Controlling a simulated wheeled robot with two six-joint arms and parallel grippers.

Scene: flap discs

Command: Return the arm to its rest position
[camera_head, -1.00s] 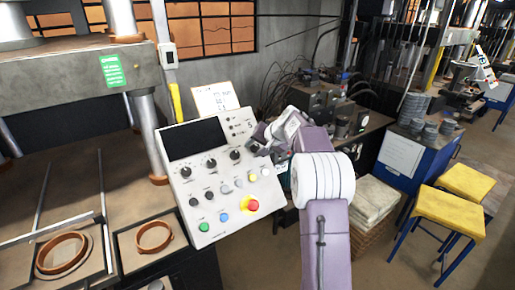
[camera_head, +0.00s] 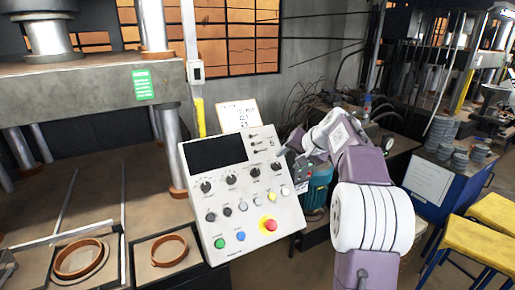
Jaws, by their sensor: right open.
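My right arm (camera_head: 372,215), purple and white, comes in from the lower right. Its gripper (camera_head: 284,153) is open, small in the picture, and points left at the right edge of the control panel (camera_head: 245,195). No held object shows between the fingers. I cannot tell whether they touch the panel. The panel is a tilted light-grey box with a dark screen, black knobs, green and blue buttons and a red button on yellow. My left gripper is not in view.
The press bench (camera_head: 100,170) with brown rings in trays fills the left. A blue-green motor (camera_head: 317,188) sits beside the panel, behind my arm. A blue cabinet (camera_head: 440,195) with stacked grey discs and yellow stools (camera_head: 455,250) stand at the right.

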